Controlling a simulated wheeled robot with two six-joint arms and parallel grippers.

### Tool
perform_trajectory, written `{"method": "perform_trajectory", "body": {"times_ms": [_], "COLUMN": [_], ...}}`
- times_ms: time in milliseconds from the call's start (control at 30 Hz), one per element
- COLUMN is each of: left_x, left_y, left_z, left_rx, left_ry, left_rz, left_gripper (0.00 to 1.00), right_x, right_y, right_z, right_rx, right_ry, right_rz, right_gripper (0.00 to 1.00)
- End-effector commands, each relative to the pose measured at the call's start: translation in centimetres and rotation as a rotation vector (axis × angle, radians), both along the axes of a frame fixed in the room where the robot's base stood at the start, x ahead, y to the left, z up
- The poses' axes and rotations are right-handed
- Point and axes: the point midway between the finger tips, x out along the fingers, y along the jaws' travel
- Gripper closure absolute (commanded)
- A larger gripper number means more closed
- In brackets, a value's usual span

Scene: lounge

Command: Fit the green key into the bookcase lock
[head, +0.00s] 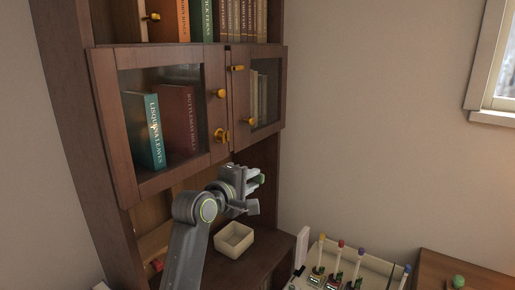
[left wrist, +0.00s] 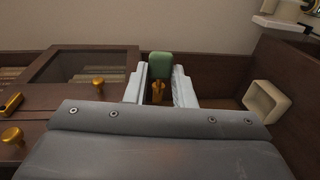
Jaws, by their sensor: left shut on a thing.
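The green key (left wrist: 160,66) shows a green head in the left wrist view, with a brass part (left wrist: 158,91) below it, between my left fingers. My left gripper (left wrist: 157,92) is shut on it. In the head view my left gripper (head: 257,182) is below the bookcase doors, apart from them, and the key cannot be made out there. A brass fitting (head: 221,135), which looks like the lock, sits on the lower right corner of the bookcase's (head: 128,192) left glass door. My right gripper is not in view.
Brass knobs (head: 220,93) stick out from the doors. A cream open box (head: 232,252) stands on the ledge below my left gripper. A white rack (head: 384,264) with several coloured-top items stands at the lower right. The wall side to the right is clear.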

Motion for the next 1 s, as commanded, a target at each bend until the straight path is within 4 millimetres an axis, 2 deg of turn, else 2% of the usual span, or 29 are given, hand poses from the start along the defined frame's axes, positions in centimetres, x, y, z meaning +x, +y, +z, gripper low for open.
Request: {"method": "perform_trajectory", "body": {"times_ms": [33,100,200,300,467,933,1000], "left_x": [-0.1,-0.2,-0.4,-0.5,-0.3,1.8,2.1], "left_y": [-0.5,-0.9,-1.3,-1.5,-1.2,1.8,2.2], "left_z": [2.5,4.9,7.1,8.2,8.4,8.3,8.6], "left_rx": [-0.021,-0.047,-0.069,-0.08,-0.084,-0.082,-0.082], "left_ry": [-0.037,-0.073,-0.104,-0.12,-0.123,-0.122,-0.121], "left_rz": [-0.008,-0.02,-0.033,-0.04,-0.042,-0.04,-0.04], "left_gripper": [0.99,0.99,0.99,0.99,0.99,0.99,0.99], "right_x": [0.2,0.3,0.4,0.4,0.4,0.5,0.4], "right_y": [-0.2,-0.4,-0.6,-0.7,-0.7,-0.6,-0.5], "right_z": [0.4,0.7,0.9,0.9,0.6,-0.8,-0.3], "right_rx": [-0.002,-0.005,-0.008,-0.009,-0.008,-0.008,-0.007], "right_ry": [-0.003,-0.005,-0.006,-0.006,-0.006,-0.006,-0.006], "right_rz": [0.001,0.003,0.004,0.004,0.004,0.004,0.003], "right_gripper": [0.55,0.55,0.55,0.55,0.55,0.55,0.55]}}
